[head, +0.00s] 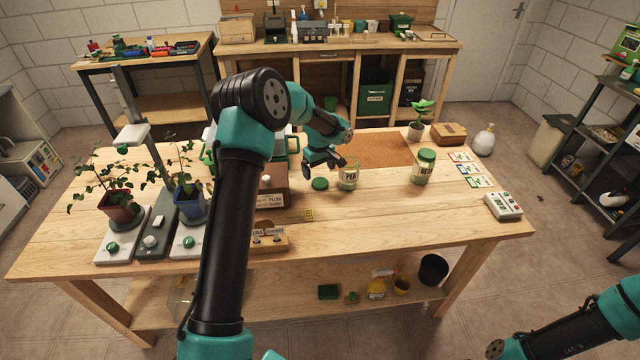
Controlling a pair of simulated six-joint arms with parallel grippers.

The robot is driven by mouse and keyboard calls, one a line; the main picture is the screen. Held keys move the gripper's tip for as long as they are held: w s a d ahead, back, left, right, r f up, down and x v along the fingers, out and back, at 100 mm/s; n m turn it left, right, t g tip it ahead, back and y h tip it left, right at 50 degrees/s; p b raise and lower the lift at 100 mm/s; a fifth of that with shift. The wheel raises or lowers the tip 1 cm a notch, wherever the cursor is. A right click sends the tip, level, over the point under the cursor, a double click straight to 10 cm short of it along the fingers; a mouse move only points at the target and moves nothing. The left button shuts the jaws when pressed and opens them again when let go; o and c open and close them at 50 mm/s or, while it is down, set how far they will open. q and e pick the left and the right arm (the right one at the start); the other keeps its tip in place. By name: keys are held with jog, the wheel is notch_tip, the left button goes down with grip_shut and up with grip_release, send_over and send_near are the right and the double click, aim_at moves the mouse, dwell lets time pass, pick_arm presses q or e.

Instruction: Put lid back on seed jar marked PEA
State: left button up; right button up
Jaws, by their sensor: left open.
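The seed jar marked PEA (348,177) stands upright on the wooden table, with no lid seen on its top. A round green lid (320,184) lies on the table just left of the jar. My left gripper (325,164) is open and empty above the lid, close to the jar's upper left side. It looks apart from both, though the exact height is hard to judge. My right arm enters at the lower right, and its gripper is not in view.
A second jar (423,167) with a green lid stands to the right. Seed packets (470,170) and a white device (503,206) lie near the right edge. A brown mat (385,150) is behind the PEA jar. Potted plants (120,207) stand left. The front right tabletop is clear.

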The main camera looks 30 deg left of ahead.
aim_at(319, 181)
pick_arm(q)
jog(key=shift+f, duration=2.65)
jog(key=c, duration=1)
jog(key=shift+w+r, duration=0.1)
jog(key=shift+r, duration=0.5)
notch_tip(319, 181, up, 3)
jog(key=shift+d+f, duration=0.1)
jog(key=shift+f, duration=0.1)
jog(key=s+d, duration=0.2)
jog(key=s, duration=0.2)
jog(key=s+d+r, duration=0.1)
jog(key=s+d, duration=0.2)
jog(key=s, duration=0.2)
jog(key=s+d, duration=0.3)
jog(key=s, duration=0.1)
jog(key=shift+s+d+r, duration=0.15)
jog(key=shift+s, duration=0.2)
